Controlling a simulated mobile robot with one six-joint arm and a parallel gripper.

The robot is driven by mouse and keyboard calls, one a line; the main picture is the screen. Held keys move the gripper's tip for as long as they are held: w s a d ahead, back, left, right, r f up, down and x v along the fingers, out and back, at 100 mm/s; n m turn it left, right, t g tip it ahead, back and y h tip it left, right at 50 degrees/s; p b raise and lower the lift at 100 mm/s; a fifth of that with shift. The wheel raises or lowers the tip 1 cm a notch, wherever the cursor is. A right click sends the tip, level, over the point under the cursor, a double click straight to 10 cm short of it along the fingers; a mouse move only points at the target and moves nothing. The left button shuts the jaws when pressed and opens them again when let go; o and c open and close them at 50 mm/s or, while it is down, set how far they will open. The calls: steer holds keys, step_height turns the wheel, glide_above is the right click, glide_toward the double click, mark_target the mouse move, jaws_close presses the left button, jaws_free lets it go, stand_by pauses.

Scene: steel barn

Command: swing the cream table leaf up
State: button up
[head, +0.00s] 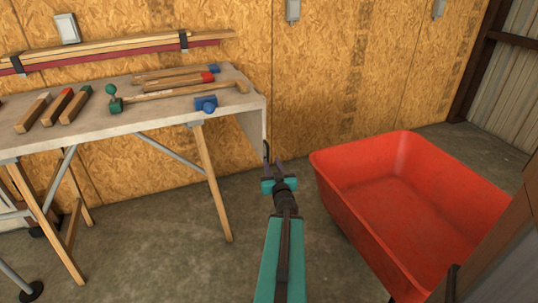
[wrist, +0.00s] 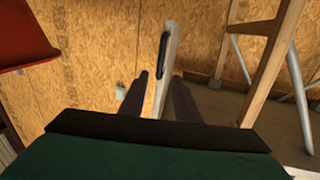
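The cream table leaf (head: 253,127) hangs down from the right end of the workbench. A black handle (head: 267,151) is on the leaf near its lower edge. My gripper (head: 273,168) is just below and beside the handle, with its fingers pointing up toward it. In the wrist view, the leaf (wrist: 173,62) shows edge-on as a narrow pale strip, with the black handle (wrist: 162,56) on its left face. My gripper's two dark fingers (wrist: 160,88) are spread apart with the strip's lower end seen between them. I cannot tell whether they touch it.
The workbench (head: 150,119) holds several wooden-handled tools and a blue clamp-like item (head: 206,104). Its wooden leg (head: 213,180) stands left of my gripper. A red tub (head: 349,195) stands close on the right. The plywood wall (head: 330,90) is behind.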

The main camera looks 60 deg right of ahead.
mark_target(268, 150)
steer(key=shift+w+d+f+b, duration=0.15)
steer(key=shift+w+d+b, duration=0.35)
steer(key=shift+b, duration=1.4)
steer(key=shift+r+b+x, duration=0.2)
steer(key=shift+b+x, duration=0.45)
steer(key=shift+x, duration=3.35)
steer(key=shift+s, duration=0.1)
jaws_close()
steer(key=shift+d, duration=0.25)
steer(key=shift+a, duration=0.1)
